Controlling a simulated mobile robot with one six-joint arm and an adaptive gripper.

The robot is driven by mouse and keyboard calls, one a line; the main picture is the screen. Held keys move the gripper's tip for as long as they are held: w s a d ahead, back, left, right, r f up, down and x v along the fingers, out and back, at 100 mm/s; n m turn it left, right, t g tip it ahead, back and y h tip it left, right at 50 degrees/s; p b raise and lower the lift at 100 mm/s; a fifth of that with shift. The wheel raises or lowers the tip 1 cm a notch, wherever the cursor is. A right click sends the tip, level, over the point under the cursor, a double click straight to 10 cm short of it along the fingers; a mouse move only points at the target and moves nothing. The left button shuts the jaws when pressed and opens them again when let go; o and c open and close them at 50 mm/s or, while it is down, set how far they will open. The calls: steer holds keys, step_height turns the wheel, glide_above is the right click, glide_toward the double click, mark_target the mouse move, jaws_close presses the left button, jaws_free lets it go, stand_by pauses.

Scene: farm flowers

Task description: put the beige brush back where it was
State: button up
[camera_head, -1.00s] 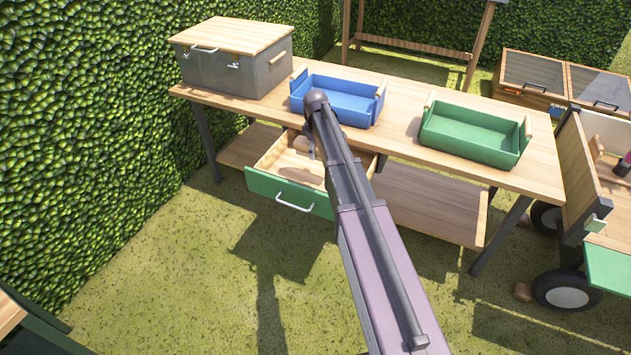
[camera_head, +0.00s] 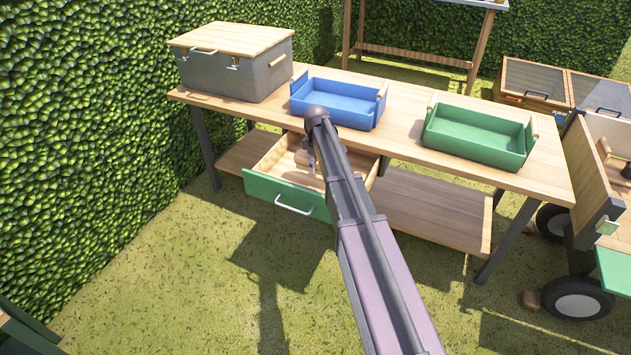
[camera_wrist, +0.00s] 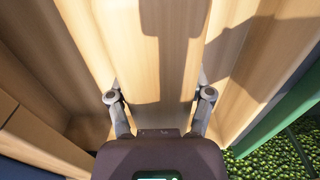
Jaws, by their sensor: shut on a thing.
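My gripper (camera_wrist: 160,97) is shut on the beige brush (camera_wrist: 165,60), which shows as a pale wooden block between the two fingers in the wrist view. The fingertips are mostly hidden by it. The open drawer (camera_head: 285,196), with a green front and wooden inside, hangs under the workbench. In the head view my gripper is at the drawer's inside, mostly hidden behind my arm. The wrist view shows wooden drawer surfaces around the brush and the green front (camera_wrist: 278,115) at right. I cannot tell whether the brush touches the drawer floor.
A blue tray (camera_head: 335,117), a green tray (camera_head: 478,152) and a grey chest (camera_head: 230,75) stand on the workbench (camera_head: 400,140). A lower shelf (camera_head: 430,215) lies right of the drawer. A wheeled cart (camera_head: 590,200) stands at right. The grass in front is clear.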

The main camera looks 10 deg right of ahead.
mark_target(316, 181)
steer(key=shift+f, duration=0.55)
steer(key=shift+f+b, duration=1.85)
steer(key=shift+b, duration=0.3)
steer(key=shift+f, duration=0.1)
steer(key=o, duration=1)
step_height(316, 181, up, 12)
steer(key=p, duration=1.2)
steer(key=shift+s, duration=0.1)
